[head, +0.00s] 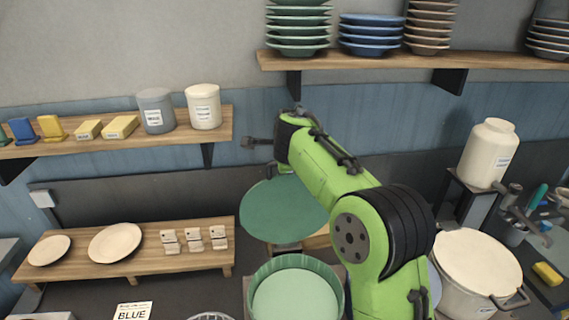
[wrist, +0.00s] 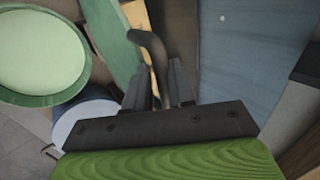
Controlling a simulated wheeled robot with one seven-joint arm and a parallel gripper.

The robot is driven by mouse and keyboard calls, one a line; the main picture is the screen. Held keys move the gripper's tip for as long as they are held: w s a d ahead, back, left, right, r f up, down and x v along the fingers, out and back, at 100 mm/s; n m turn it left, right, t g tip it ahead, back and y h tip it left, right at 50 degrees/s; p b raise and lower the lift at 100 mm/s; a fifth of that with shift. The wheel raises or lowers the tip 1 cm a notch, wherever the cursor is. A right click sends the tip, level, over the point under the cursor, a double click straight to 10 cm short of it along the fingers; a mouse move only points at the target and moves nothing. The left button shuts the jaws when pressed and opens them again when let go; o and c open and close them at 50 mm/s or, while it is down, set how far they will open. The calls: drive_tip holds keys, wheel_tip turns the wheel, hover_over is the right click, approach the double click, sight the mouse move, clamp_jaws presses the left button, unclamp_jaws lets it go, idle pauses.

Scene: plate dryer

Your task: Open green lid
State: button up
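The round green lid (head: 283,210) stands raised and tilted behind the open green pot (head: 254,305), whose pale inside shows. In the wrist view the lid (wrist: 108,38) is seen nearly edge-on, with the pot (wrist: 84,72) at the upper left. A dark curved handle (wrist: 154,46) beside the lid runs down between the fingers of my gripper (wrist: 161,75). The fingers lie on either side of the handle; whether they press on it is unclear. In the head view my arm hides most of the gripper.
A large white pot (head: 478,262) stands right of my arm. A low wooden rack (head: 190,258) with plates is at the left. Wooden shelves with jars (head: 204,106) and stacked plates (head: 298,28) line the wall behind. A blue-rimmed round vessel (wrist: 72,112) is at the wrist view's left.

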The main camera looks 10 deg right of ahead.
drive_tip(key=shift+d+f, duration=0.1)
drive_tip(key=shift+f, duration=0.4)
drive_tip(key=v, duration=1.6)
drive_tip(key=shift+r, duration=0.4)
drive_tip(key=s+d+f+n+b, duration=0.2)
drive_tip(key=s+f+n+b, duration=0.1)
drive_tip(key=s+f+n, duration=0.3)
drive_tip(key=s+d+f+n+g+b, duration=0.1)
drive_tip(key=s+f+n, duration=0.4)
drive_tip(key=s+f, duration=0.5)
drive_tip(key=s+d+f+n+g+b, duration=0.1)
drive_tip(key=s+d+f+n+b, duration=0.3)
drive_tip(key=s+f, duration=0.5)
drive_tip(key=s+n, duration=0.2)
drive_tip(key=s, duration=0.3)
drive_tip(key=shift+s+n+b, duration=0.15)
drive_tip(key=shift+n+b, duration=0.15)
drive_tip(key=shift+b, duration=0.1)
